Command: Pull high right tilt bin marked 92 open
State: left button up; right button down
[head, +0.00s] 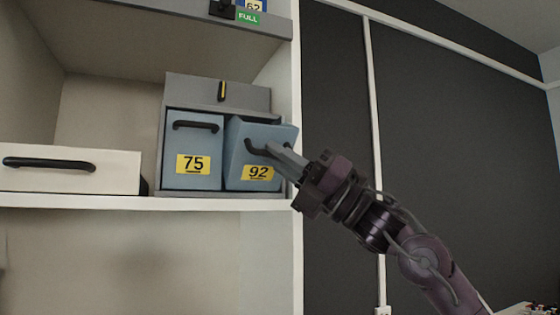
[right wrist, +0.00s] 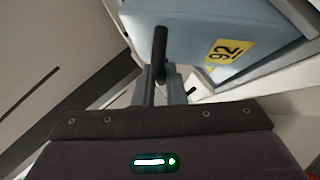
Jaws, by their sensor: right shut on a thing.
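The blue-grey tilt bin marked 92 (head: 242,172) sits at the right of a grey case on the shelf. It is tilted forward, with its top edge out ahead of the neighbouring bin 75. My right gripper (head: 272,150) is shut on the bin's dark handle (head: 252,147). In the right wrist view, the fingers (right wrist: 160,85) are around the dark handle (right wrist: 160,50), and bin 92 (right wrist: 195,35) shows above with its yellow label. The inside of the bin is hidden. My left gripper is in neither view.
Bin 75 (head: 193,150) stands shut just left of bin 92. A grey drawer front (head: 200,92) with a yellow-marked black catch is above them. A white drawer (head: 70,180) with a black handle is at left. The white shelf post (head: 296,240) stands close by the gripper.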

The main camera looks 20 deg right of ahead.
jog(key=c, duration=1.5)
grip_release()
jog(key=b+v, duration=0.3)
jog(key=v, duration=0.4)
jog(key=shift+s+d+f+b, duration=0.1)
jog(key=shift+d+f+b, duration=0.15)
jog(key=shift+b, duration=0.05)
